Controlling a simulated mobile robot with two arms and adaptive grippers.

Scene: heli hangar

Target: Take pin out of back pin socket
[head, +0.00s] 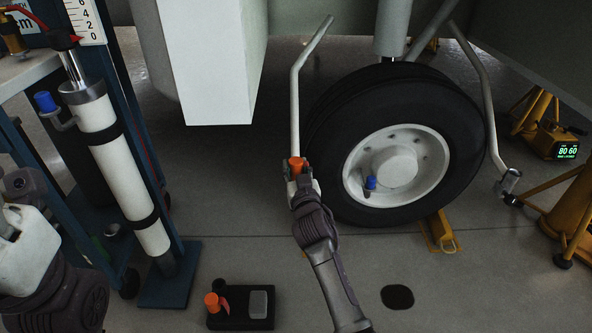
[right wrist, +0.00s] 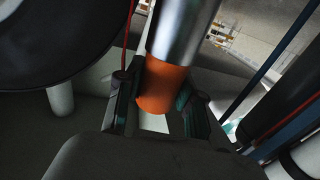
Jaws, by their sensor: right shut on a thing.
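An orange pin (head: 297,163) is at the lower end of the grey bar (head: 295,105) left of the wheel. My right gripper (head: 298,177) reaches up from below and is shut on the pin. In the right wrist view the pin's orange end (right wrist: 163,88) sits between the two fingers (right wrist: 160,108), with a shiny metal cylinder (right wrist: 185,35) directly against it. I cannot tell whether that metal is the pin's shaft or the socket, nor how deep the pin sits. My left gripper is outside the view; only part of the left arm shows.
The black-tyred wheel (head: 440,105) stands just right of the gripper, with a blue-capped part (head: 370,183) on its hub. A white cylinder (head: 120,170) on a blue stand is at left. A black tray (head: 229,321) lies on the floor. A yellow jack (head: 575,205) stands right.

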